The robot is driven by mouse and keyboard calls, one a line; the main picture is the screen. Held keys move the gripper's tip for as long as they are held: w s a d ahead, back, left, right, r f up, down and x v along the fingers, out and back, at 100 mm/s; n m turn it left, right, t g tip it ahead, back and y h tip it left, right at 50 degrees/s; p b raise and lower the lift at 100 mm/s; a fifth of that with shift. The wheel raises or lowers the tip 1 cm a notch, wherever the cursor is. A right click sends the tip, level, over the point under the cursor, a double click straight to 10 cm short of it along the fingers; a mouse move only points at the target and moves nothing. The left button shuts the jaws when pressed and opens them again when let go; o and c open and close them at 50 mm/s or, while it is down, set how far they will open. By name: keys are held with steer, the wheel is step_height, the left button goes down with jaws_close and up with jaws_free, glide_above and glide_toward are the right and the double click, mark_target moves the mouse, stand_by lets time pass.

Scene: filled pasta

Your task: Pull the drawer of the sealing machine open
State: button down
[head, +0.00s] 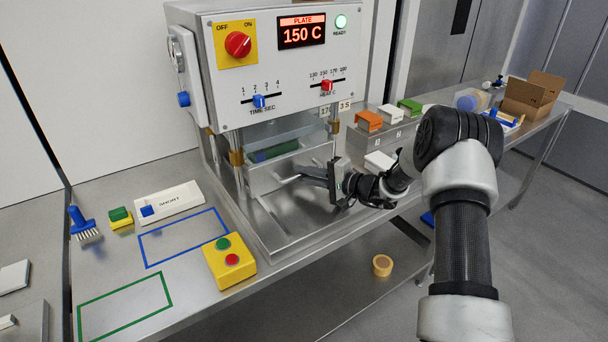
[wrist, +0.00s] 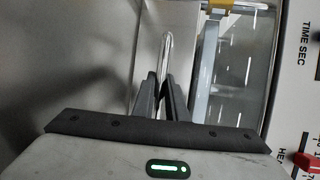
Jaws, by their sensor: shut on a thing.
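The sealing machine (head: 200,80) stands on the steel bench, its display reading 150 C and its green READY lamp lit. Its drawer (head: 260,180) is under the head, between the posts, and a dark green item (head: 275,150) shows inside behind the drawer front. My gripper (head: 290,172) reaches in from the right at the drawer front. In the wrist view my gripper's dark fingers (wrist: 160,98) are shut on the bright metal drawer handle (wrist: 165,55). The fingers partly hide the handle.
A yellow two-button box (head: 229,262) stands on the bench in front of the machine. A white slider box (head: 170,202), a green-yellow sponge (head: 120,218) and a blue brush (head: 84,225) lie at left. Orange, white and green blocks sit on a stand (head: 385,140) at right.

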steer(key=s+d+b, duration=0.3)
steer(key=s+d, duration=0.3)
steer(key=s, duration=0.4)
steer(key=s+d+b, duration=0.3)
steer(key=s+d, duration=0.3)
steer(key=s, duration=0.5)
steer(key=shift+s+d, duration=0.1)
steer(key=c, duration=1.8)
jaws_free()
steer(key=shift+o, duration=0.2)
steer(key=shift+d, duration=0.1)
steer(key=v, duration=1.7)
steer(key=shift+s+r, duration=0.1)
steer(key=shift+s, duration=0.05)
